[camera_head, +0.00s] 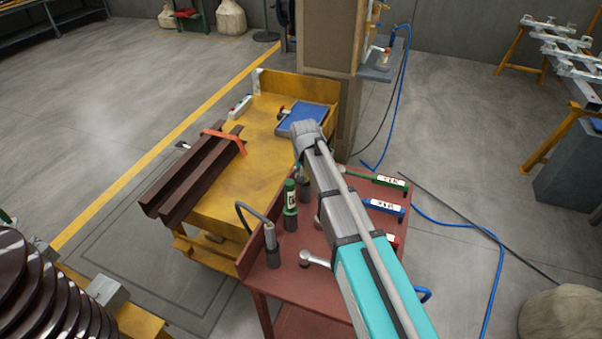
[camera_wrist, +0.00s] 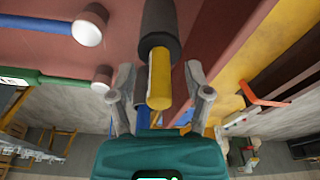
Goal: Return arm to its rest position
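My gripper (camera_wrist: 160,72) is open in the wrist view, with its two grey fingers spread apart. A yellow-ended tool in a dark round holder (camera_wrist: 158,80) shows between the fingers, with gaps on both sides. Whether it lies at fingertip depth cannot be told. In the head view my arm reaches up and away over the red cart (camera_head: 318,245), its wrist bent downward at the far end. The gripper itself is mostly hidden there. A green tool (camera_head: 290,197) stands upright in a dark holder left of my arm.
A curved-hose tool (camera_head: 268,236) stands at the cart's left edge. Green (camera_head: 390,179) and blue (camera_head: 384,207) labelled hammers lie on the right. Beyond are a yellow bench (camera_head: 262,165) with dark beams (camera_head: 190,180), a blue tray (camera_head: 303,118) and a pillar (camera_head: 328,50).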

